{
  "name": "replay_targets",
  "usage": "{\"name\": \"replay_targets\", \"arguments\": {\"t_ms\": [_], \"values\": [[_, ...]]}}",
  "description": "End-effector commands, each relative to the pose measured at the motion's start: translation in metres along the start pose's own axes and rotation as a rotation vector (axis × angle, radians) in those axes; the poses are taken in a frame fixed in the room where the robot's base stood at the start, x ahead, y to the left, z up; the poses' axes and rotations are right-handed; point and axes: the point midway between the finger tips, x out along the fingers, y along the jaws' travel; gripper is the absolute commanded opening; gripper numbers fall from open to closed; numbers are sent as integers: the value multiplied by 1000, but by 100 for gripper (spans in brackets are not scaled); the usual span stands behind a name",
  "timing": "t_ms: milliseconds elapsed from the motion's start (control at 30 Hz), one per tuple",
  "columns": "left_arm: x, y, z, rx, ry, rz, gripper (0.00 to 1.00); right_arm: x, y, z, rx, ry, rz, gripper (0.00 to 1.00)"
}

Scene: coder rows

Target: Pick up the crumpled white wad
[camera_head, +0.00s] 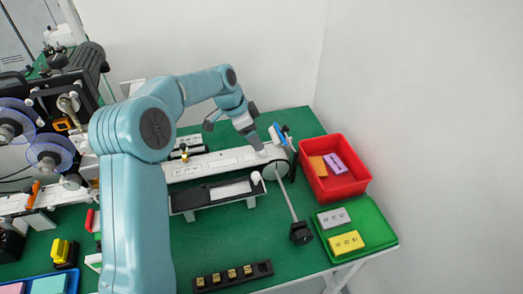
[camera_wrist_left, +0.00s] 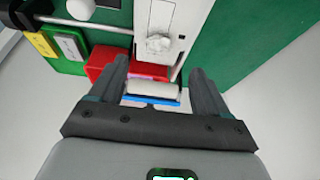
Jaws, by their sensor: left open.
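The crumpled white wad (camera_wrist_left: 158,43) lies on the pale conveyor belt in the left wrist view, just beyond my fingertips. In the head view a small white lump on the belt (camera_head: 262,152), close under my gripper, looks like the same wad, but it is partly hard to make out against the belt. My left gripper (camera_head: 251,134) hangs over the right end of the belt. In the left wrist view its two fingers (camera_wrist_left: 158,70) are spread apart with nothing held between them. My right gripper is not in view.
A white roller with a blue bar (camera_wrist_left: 152,92) shows between my fingers, beyond them. A red bin (camera_head: 347,192) stands right of the conveyor's end, with a green tray (camera_head: 383,235) in front. A rod with a black end (camera_head: 300,233) and a black strip of blocks (camera_head: 263,269) are nearer.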

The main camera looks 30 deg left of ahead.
Motion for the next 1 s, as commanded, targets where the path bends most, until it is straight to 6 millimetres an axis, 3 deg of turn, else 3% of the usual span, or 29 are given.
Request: {"name": "replay_targets", "arguments": {"t_ms": [167, 433, 700, 767, 900, 1000], "values": [[14, 1, 1, 0, -2, 3, 77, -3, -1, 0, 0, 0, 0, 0], [53, 3, 5, 0, -1, 2, 77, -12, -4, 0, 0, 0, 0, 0], [59, 2, 5, 0, 0, 0, 77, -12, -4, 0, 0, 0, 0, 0], [58, 2, 5, 0, 0, 0, 60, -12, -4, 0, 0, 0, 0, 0], [58, 2, 5, 0, 0, 0, 18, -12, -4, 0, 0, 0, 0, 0], [58, 2, 5, 0, 0, 0, 17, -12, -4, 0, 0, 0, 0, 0]]}}
